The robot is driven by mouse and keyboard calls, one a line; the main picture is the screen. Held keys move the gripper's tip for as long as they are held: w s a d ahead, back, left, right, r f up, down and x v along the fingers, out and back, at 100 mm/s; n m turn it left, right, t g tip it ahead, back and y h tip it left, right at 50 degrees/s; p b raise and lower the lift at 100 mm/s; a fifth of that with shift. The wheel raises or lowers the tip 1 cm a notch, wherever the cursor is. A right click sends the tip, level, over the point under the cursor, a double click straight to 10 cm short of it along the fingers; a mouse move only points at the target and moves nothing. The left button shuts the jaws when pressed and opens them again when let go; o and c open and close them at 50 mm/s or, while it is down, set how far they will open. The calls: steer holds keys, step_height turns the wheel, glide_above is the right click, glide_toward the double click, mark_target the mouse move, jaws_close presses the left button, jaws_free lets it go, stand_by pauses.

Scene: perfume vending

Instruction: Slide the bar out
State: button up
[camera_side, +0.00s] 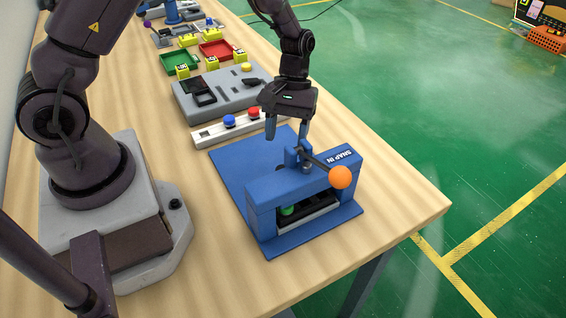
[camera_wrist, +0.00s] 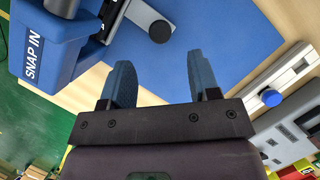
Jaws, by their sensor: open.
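The blue snap-in fixture (camera_side: 262,205) stands on a blue base plate, with a lever ending in an orange ball (camera_side: 340,177). In its front opening a pale bar (camera_side: 310,216) with a green knob (camera_side: 287,210) is partly visible. In the wrist view, the fixture (camera_wrist: 45,45) is at upper left, and a grey strip with a dark round knob (camera_wrist: 160,32) sticks out of it over the plate. I cannot tell whether this strip is the same bar. My gripper (camera_side: 287,130) is open and empty above the plate behind the fixture; its fingers (camera_wrist: 161,68) point toward the dark knob, apart from it.
A white rail (camera_side: 205,136) with blue (camera_side: 229,121) and red (camera_side: 253,112) buttons lies just behind the plate. Beyond it are a grey panel (camera_side: 222,95), green and red trays, and yellow blocks. The table's right edge (camera_side: 400,165) is near the fixture.

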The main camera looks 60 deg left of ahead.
steer(key=x, duration=0.7)
jaws_close()
steer(key=a, duration=1.5)
steer(key=shift+a+r, duration=0.1)
steer(key=shift+a, duration=0.25)
jaws_free()
steer(key=shift+a, duration=0.1)
